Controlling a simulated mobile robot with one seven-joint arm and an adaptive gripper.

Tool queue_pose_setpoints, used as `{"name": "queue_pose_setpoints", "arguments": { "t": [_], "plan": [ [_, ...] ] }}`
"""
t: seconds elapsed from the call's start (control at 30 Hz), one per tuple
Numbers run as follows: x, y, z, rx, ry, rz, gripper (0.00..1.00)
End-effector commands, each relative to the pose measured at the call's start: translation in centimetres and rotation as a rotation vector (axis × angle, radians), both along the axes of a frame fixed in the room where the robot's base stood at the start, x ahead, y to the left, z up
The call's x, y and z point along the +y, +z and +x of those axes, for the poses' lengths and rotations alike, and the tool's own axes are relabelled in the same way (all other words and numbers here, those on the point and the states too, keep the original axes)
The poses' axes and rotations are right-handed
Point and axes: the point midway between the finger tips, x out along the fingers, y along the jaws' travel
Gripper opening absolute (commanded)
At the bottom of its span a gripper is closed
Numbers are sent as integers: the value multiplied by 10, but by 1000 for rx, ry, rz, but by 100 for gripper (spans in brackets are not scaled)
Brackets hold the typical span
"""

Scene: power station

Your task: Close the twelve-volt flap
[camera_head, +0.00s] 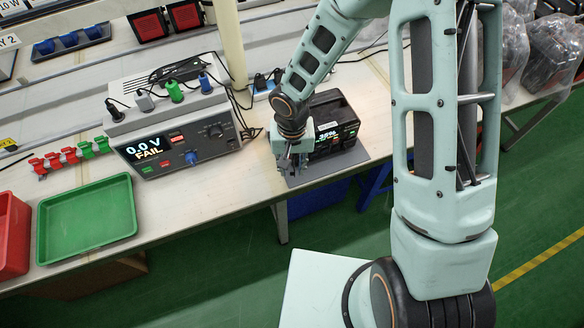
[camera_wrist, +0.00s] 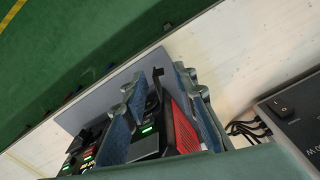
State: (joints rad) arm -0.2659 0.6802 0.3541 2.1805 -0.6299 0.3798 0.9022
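The power station (camera_head: 335,125), a black box with a lit screen reading about 35%, stands on a grey mat (camera_head: 345,160) near the bench's front edge. My gripper (camera_head: 291,160) is low at its left front side, pointing down. In the wrist view my gripper (camera_wrist: 160,88) has two blue-grey fingers spread apart. Between and behind them show a dark upright piece (camera_wrist: 158,76), a red panel (camera_wrist: 184,130) and small green lights. The dark piece may be the twelve-volt flap; I cannot tell for sure. The fingers and arm hide part of the station's front, and I cannot tell whether they touch it.
A grey tester (camera_head: 175,135) reading "0.0 V FAIL" stands to the left, with plugs and cables on top. A green tray (camera_head: 90,250) and a red bin (camera_head: 12,235) are farther left. A post (camera_head: 230,45) rises behind. Bare bench lies between tester and mat.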

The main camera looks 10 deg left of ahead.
Motion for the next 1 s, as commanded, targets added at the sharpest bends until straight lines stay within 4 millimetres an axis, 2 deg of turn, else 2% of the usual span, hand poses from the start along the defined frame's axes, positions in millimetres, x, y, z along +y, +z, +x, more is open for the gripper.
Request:
{"name": "queue_pose_setpoints", "arguments": {
  "t": [0.13, 0.43, 0.47, 0.7, 1.0],
  "plan": [
    [0, -10, 0, 0, 0, 0, 26],
    [0, -12, 0, -1, 0, 0, 26],
    [0, -12, 0, -1, 0, 0, 25],
    [0, -12, 0, 0, 0, 0, 0],
    [0, -12, 0, -1, 2, 1, 0]
  ]
}}
